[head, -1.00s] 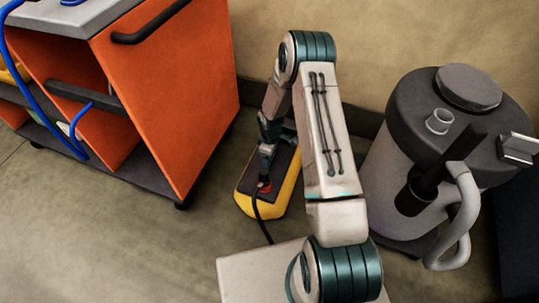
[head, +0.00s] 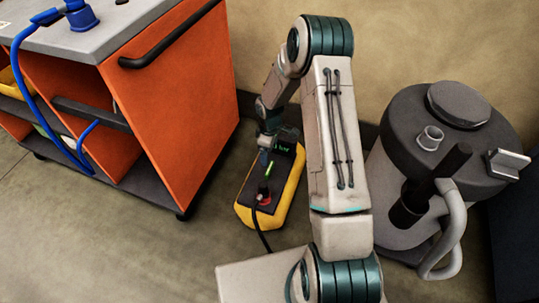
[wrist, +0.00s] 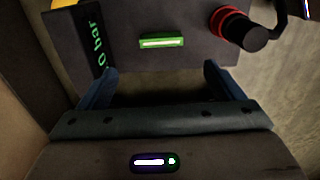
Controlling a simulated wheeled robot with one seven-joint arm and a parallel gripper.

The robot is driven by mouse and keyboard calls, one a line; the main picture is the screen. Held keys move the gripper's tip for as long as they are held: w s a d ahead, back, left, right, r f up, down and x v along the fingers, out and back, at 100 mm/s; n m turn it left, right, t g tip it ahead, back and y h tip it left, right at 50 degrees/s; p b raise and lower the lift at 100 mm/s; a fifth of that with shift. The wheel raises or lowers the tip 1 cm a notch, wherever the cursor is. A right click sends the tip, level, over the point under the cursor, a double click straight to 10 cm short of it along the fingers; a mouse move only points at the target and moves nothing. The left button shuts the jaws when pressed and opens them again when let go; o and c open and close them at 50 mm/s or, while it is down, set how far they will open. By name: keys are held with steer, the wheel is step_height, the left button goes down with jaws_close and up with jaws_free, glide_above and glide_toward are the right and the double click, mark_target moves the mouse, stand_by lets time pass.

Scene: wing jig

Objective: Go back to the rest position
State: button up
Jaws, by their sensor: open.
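My gripper (wrist: 161,84) is open and empty in the wrist view, with its two blue fingers spread apart. Beyond the fingertips is the dark top of a yellow and black unit. A lit green bar (wrist: 162,41) and a dark display (wrist: 99,45) with green text ending in "0 bar" are on that top. In the head view my gripper (head: 267,143) hangs above the back part of the yellow unit (head: 246,214), which stands on the floor. My arm is bent, with its elbow raised in front of the wall.
A black hose ends at a red-ringed connector (head: 263,195) on the unit. An orange cart (head: 175,105) with a grey top stands left, with a blue hose (head: 28,95) hanging from it. A grey canister (head: 385,185) stands close to my arm's right. Floor is open at front left.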

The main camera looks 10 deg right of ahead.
steer(key=shift+r, duration=0.9)
steer(key=s+r+m+p, duration=0.25)
steer(key=r+p, duration=0.25)
steer(key=r, duration=0.7)
steer(key=s+d+r+m+t+h+p, duration=0.1)
steer(key=s+r+p, duration=0.25)
steer(key=r, duration=0.75)
steer(key=s+r+m+p, duration=0.25)
steer(key=r+p, duration=0.25)
steer(key=r, duration=0.7)
steer(key=s+a+r+m+t+y+p, duration=0.1)
steer(key=s+r+m+p, duration=0.4)
steer(key=s+r+p, duration=0.8)
steer(key=s+r, duration=0.5)
steer(key=r, duration=0.5)
steer(key=shift+s+a+m+t, duration=0.15)
steer(key=shift+m+t, duration=0.15)
steer(key=shift+t, duration=0.1)
